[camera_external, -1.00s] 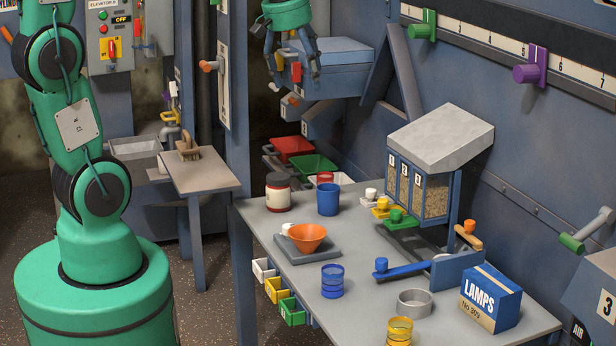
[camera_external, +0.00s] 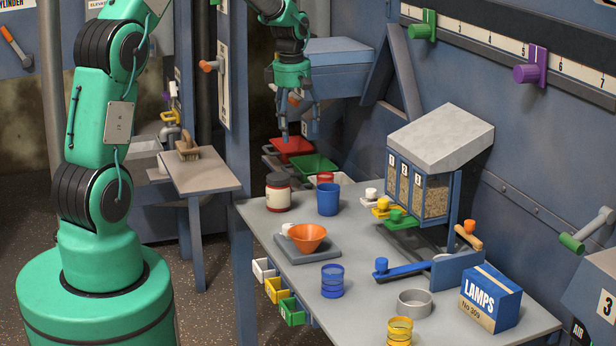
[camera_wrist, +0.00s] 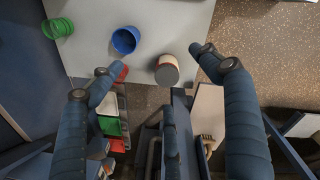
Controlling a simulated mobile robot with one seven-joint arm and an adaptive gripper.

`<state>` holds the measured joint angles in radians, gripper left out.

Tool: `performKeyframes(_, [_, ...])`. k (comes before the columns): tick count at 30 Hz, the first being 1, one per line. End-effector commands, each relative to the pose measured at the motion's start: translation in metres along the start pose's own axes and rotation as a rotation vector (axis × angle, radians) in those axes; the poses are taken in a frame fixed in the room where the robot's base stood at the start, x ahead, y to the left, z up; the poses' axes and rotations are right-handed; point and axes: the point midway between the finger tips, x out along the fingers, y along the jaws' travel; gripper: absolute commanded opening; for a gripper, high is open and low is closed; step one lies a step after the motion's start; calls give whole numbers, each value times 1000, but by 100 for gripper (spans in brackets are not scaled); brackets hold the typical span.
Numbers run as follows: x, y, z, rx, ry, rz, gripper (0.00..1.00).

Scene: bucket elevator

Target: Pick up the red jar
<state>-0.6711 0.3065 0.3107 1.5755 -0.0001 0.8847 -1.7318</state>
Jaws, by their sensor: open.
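The red jar (camera_external: 278,193) stands upright at the back left corner of the grey table (camera_external: 350,252). It has a dark lid and a pale label. In the wrist view the jar (camera_wrist: 167,72) is seen from above, near the table edge, ahead of the fingers. My gripper (camera_external: 300,128) is open and empty, pointing down in the air above and beyond the jar in the external view. In the wrist view my gripper (camera_wrist: 152,60) has its fingers spread wide, with the jar between the tip directions but not touched.
A blue cup (camera_external: 328,200) stands right of the jar, with a small red container (camera_external: 325,179) behind it. An orange bowl (camera_external: 307,236) sits on a grey scale nearer the front. Red (camera_external: 292,147) and green (camera_external: 315,165) bins lie behind the table.

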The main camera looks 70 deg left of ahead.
Motion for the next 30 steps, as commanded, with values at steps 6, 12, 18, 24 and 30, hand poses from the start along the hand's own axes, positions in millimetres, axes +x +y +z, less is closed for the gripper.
performKeyframes(6, [65,30,-48,-234,14,-42,78])
performKeyframes(12, [93,42,-70,-345,20,-57,78])
performKeyframes(18, [98,43,-73,-365,22,-61,78])
performKeyframes(24, [98,43,-73,-363,22,-61,78])
performKeyframes(30, [107,42,-73,-363,22,-62,78])
